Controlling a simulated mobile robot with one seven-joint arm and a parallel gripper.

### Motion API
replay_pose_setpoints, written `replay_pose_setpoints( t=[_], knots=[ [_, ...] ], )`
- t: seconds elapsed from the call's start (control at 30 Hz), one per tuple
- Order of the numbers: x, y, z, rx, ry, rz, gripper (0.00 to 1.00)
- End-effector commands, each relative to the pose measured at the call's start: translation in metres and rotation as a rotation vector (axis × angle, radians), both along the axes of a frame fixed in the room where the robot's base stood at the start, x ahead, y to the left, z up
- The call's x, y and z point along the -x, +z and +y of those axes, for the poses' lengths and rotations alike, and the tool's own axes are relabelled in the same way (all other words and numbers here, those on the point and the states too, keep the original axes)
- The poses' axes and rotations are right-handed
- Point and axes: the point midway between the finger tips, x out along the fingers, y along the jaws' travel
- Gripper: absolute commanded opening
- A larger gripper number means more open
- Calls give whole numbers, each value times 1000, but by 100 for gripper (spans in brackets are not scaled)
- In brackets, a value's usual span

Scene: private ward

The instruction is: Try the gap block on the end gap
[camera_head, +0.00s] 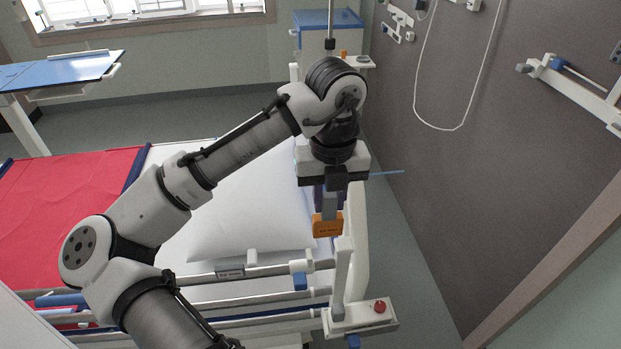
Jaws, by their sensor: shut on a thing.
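The gap block (327,227) is an orange block with small dark lettering that I cannot read. My gripper (328,208) points down and is shut on the block, holding it upright at the head end of the bed. The block shows just left of the white headboard (357,240) and above the end of the side rail (262,270). The end gap lies between the rail end and the headboard. I cannot tell whether the block touches either side.
A white pillow (240,225) and red blanket (65,205) lie on the bed. A red button (380,306) sits on the bed's near corner. A blue-topped cabinet (328,45) stands behind; an overbed table (60,72) is back left. Floor between headboard and wall is clear.

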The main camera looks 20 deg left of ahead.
Motion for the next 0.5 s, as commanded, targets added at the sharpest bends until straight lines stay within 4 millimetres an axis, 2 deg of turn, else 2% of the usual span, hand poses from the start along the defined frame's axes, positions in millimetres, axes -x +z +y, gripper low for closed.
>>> replay_pose_setpoints(
  t=[0.17, 0.5],
  knots=[
    [4, -1, 7, -1, 12, -1, 0],
    [4, -38, 7, -1, 12, 0, 0]
  ],
)
